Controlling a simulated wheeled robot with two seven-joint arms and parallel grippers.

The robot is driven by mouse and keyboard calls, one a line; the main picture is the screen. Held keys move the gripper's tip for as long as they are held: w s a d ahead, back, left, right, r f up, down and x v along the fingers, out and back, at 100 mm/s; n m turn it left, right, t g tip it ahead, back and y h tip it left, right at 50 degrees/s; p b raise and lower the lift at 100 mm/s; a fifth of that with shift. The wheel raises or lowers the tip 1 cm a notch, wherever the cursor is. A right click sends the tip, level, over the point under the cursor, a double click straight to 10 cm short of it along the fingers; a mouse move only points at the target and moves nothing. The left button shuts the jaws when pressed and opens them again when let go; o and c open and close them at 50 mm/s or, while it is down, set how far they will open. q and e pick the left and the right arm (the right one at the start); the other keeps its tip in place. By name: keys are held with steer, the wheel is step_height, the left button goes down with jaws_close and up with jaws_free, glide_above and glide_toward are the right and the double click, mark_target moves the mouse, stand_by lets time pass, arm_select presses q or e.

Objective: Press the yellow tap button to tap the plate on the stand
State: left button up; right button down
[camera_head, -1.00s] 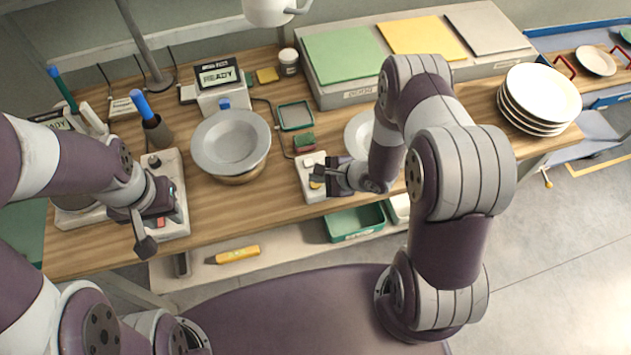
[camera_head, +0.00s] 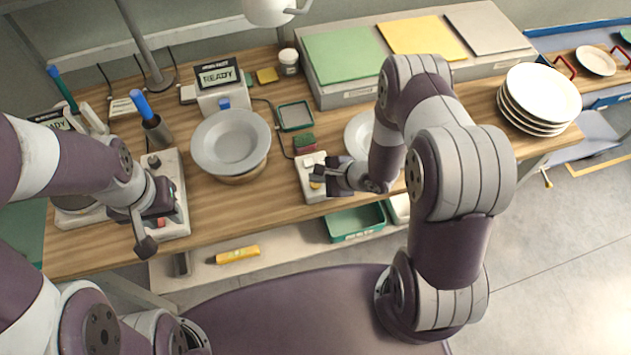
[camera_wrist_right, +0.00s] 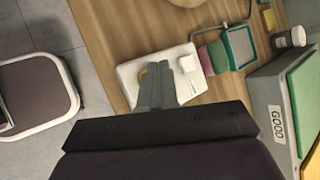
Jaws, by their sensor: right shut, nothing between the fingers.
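A white button box (camera_head: 309,194) stands near the table's front edge. A grey plate (camera_head: 230,139) lies on a round brown stand (camera_head: 240,178) left of the box. My left gripper (camera_head: 146,246) hangs low at the table's front left; its opening is unclear.
A display (camera_head: 217,74) behind the plate reads READY. A green-framed square pad (camera_head: 295,115) and a green and red sponge (camera_head: 304,143) lie behind the button box. A stack of white plates (camera_head: 540,95) stands at the right. A green tray (camera_head: 355,222) sits below the table edge.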

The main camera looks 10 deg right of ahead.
mark_target(319, 185)
steer(key=shift+f, duration=0.1)
steer(key=shift+f, duration=0.35)
steer(key=shift+f+b, duration=0.45)
stand_by(0.8)
steer(key=shift+r+p, duration=0.9)
steer(key=shift+p, duration=0.1)
steer(key=shift+r, duration=0.1)
step_height(319, 185, up, 5)
steer(key=p, duration=0.5)
